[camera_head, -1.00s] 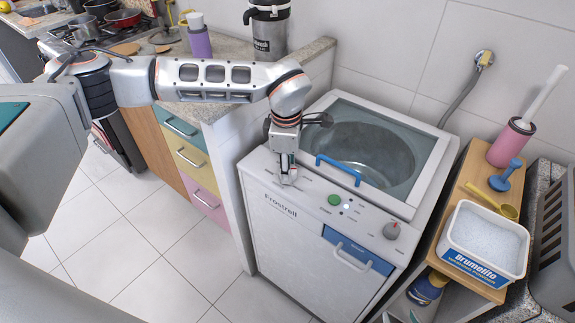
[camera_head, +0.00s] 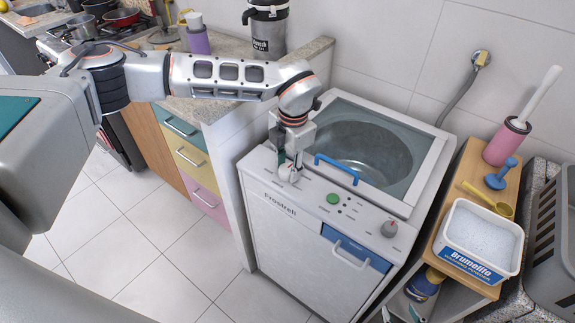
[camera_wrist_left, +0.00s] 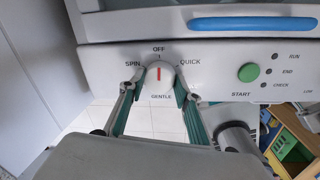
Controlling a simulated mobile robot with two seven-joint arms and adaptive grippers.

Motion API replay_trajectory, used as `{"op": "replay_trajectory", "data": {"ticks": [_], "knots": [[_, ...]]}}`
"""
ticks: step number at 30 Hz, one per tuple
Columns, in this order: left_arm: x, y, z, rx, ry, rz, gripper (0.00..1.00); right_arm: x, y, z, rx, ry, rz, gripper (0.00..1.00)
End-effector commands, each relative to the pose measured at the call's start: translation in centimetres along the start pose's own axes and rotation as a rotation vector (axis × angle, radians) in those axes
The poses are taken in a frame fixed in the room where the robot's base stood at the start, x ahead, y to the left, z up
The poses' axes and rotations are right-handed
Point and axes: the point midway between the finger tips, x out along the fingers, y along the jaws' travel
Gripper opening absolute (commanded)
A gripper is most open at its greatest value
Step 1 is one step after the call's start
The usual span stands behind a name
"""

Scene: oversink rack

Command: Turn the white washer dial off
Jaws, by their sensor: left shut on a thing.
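The washer (camera_head: 300,225) is a white top-loader with a slanted front panel. Its white dial (camera_wrist_left: 159,78) sits at the left of the panel and also shows in the head view (camera_head: 289,173). The dial's red mark points up, toward the OFF label (camera_wrist_left: 159,49); SPIN is at left, QUICK at right and GENTLE below. My left gripper (camera_head: 290,163) is shut on the dial, with one teal finger on each side of it in the left wrist view. The fingers cover part of the dial's edge. My right gripper is not in view.
A green start button (camera_head: 333,198) and a grey knob (camera_head: 389,229) are on the same panel. A blue lid handle (camera_head: 337,170) lies just behind it. A counter with drawers (camera_head: 190,157) stands at left. A wooden shelf with a white detergent tub (camera_head: 480,258) stands at right.

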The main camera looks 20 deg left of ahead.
Motion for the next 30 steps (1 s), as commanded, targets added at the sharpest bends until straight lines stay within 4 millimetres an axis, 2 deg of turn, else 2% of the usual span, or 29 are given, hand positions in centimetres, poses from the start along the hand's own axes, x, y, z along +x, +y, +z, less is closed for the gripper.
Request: {"op": "replay_trajectory", "data": {"ticks": [9,21,22,24,30], "knots": [[0.04,-0.07,-0.03,-0.075,0.010,-0.001,0.11,-0.01,-0.01,0.02,0.000,-0.001,0.000,0.40],[0.06,-0.07,-0.05,-0.082,0.011,-0.001,0.11,-0.02,-0.02,0.04,0.000,-0.001,0.000,0.40],[0.06,-0.07,-0.05,-0.082,0.011,-0.001,0.35,-0.02,-0.02,0.04,0.000,-0.001,0.000,0.40],[0.06,-0.07,-0.04,-0.082,0.011,-0.001,0.50,-0.02,-0.02,0.04,0.000,-0.001,0.000,0.40],[0.03,-0.05,-0.01,-0.081,0.009,-0.001,0.50,-0.02,-0.01,0.03,0.000,-0.001,0.000,0.40]]}}
